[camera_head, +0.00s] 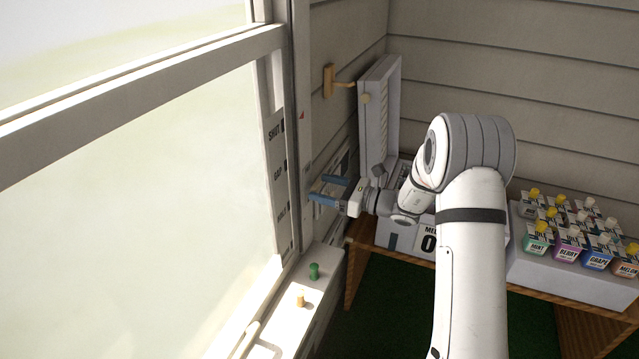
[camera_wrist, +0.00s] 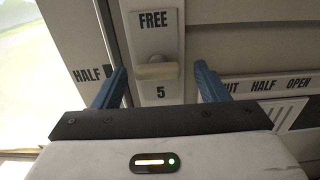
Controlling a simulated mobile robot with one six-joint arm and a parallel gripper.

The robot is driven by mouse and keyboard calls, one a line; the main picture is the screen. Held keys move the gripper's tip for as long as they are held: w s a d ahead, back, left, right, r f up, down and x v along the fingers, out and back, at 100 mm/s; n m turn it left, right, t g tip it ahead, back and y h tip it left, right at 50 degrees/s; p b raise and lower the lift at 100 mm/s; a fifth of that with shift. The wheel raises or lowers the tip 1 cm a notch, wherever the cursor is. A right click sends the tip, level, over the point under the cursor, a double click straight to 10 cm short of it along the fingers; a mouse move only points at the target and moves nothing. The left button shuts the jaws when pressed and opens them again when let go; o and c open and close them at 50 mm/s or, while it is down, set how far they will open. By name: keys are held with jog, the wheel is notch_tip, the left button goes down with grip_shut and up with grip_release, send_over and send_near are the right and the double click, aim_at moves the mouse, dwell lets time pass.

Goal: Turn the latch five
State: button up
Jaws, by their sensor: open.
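Latch five is a cream bar-shaped handle (camera_wrist: 157,71) on a pale plate (camera_wrist: 151,34) marked FREE above and 5 below, in the upper middle of the wrist view. The handle lies roughly level across the plate. My gripper (camera_wrist: 160,80) is open, with one blue finger on each side of the handle and visible gaps between. In the head view my gripper (camera_head: 319,188) reaches left to the wall beside the window. I cannot make out latch five there.
A window frame (camera_head: 283,150) marked SHUT, GAP and HALF stands left. A green knob (camera_head: 314,271) and a yellowish peg (camera_head: 300,296) stand on the sill. A white open case (camera_head: 377,120) and a white crate (camera_head: 570,272) of labelled cartons stand on the wooden bench (camera_head: 425,258).

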jog(key=shift+w+a, duration=0.2)
jog(key=shift+a, duration=0.4)
